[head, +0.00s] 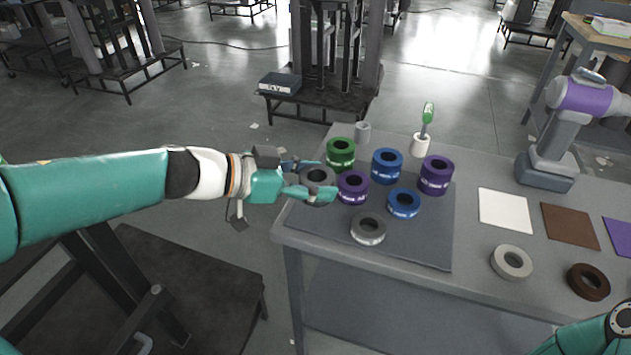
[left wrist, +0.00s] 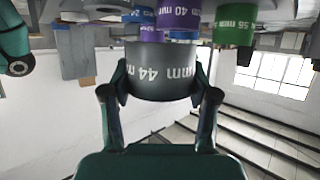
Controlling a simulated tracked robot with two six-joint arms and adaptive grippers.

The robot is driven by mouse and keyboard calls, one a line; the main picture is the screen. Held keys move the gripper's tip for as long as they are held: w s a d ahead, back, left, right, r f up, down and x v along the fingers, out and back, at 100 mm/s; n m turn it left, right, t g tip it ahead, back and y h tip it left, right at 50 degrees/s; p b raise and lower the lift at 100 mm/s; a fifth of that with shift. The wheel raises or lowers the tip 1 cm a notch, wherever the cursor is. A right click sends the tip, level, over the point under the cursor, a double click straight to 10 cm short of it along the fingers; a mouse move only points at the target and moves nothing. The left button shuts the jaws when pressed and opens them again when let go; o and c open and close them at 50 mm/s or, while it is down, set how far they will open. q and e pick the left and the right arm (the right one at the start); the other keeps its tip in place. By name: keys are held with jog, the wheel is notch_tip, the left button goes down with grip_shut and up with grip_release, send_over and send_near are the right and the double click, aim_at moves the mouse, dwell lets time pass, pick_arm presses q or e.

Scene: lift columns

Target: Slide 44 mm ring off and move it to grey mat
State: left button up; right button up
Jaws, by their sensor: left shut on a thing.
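My left gripper (head: 318,190) is shut on the dark grey 44 mm ring (head: 319,176). In the left wrist view its label reads 44 mm, and the ring (left wrist: 160,72) sits between the two fingers (left wrist: 160,95). In the head view it shows at the left edge of the dark grey mat (head: 425,240), next to a purple ring (head: 353,188); its height above the mat is hard to tell. My right gripper is not in view; only part of that arm shows at the bottom right.
Green (head: 341,154), blue (head: 387,165), purple (head: 435,175) and smaller blue (head: 404,203) rings stand close by. A grey ring (head: 368,229) lies in front. White (head: 505,210) and brown (head: 570,225) mats lie right, with light grey (head: 511,262) and brown (head: 588,281) rings.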

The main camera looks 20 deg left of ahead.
pick_arm(q)
jog(key=shift+f+b, duration=0.8)
jog(key=shift+f, duration=0.1)
jog(key=shift+f+b, duration=0.5)
jog(key=shift+f, duration=1.25)
jog(key=o, duration=1.5)
jog(key=shift+c, duration=0.2)
jog(key=v, duration=1.2)
